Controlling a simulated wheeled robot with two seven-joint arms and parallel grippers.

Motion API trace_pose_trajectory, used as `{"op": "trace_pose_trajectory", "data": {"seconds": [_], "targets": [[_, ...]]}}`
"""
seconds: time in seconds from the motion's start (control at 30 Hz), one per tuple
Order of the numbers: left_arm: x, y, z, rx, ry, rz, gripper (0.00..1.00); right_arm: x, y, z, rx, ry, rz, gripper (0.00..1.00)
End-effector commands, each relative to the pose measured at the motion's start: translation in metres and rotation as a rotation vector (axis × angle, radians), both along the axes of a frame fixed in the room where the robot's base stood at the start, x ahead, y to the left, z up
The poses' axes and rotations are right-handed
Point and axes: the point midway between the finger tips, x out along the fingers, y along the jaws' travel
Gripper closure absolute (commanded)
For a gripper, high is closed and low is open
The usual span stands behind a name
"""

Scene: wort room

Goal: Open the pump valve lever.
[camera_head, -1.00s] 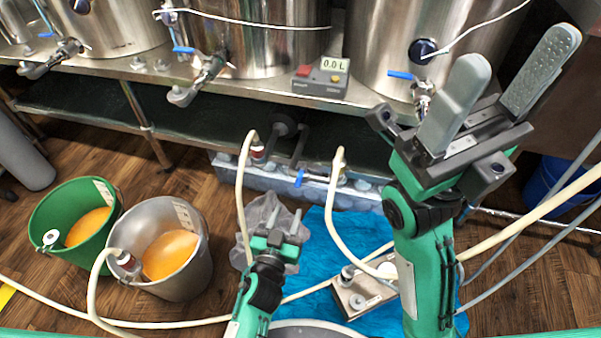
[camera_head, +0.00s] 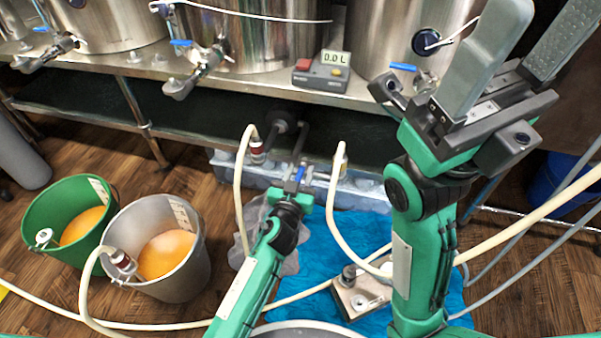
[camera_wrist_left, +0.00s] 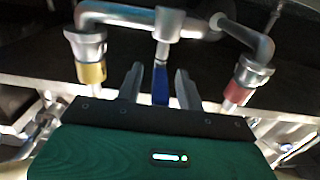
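The pump valve lever (camera_head: 299,173) is small and blue, below the steel counter. It also shows in the left wrist view (camera_wrist_left: 160,86), hanging down from the metal pipe (camera_wrist_left: 150,22). My left gripper (camera_head: 296,181) is at the lever. In the left wrist view its two fingers (camera_wrist_left: 158,84) stand open, one on each side of the blue lever, with a visible gap to each side. My right gripper (camera_head: 528,60) is raised at the right, wide open and empty. The lever is partly covered by my left gripper in the head view.
Hoses (camera_head: 336,205) rise to the pipe on both sides. A green bucket (camera_head: 37,232) and a metal bucket (camera_head: 190,272) with orange liquid stand at the left. The steel counter (camera_head: 240,85) with tanks and other blue valves runs above.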

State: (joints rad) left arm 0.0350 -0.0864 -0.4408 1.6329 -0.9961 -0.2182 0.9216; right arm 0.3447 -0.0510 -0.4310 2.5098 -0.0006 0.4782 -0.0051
Motion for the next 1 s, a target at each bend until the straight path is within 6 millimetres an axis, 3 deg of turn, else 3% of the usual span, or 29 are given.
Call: {"op": "trace_pose_trajectory", "data": {"seconds": [0.4, 0.6, 1.0], "targets": [[0.0059, -0.0017, 0.0005, 0.001, 0.000, 0.000, 0.63, -0.0006, -0.0009, 0.0024, 0.003, -0.005, -0.001, 0.35], [0.0059, -0.0017, 0.0005, 0.001, -0.001, 0.000, 1.00, -0.0006, -0.0010, 0.0013, 0.002, -0.005, -0.003, 0.35], [0.0059, 0.0047, 0.0026, 0.001, -0.001, -0.014, 1.00, -0.0018, -0.0010, 0.0065, 0.003, -0.011, -0.002, 0.35]]}}
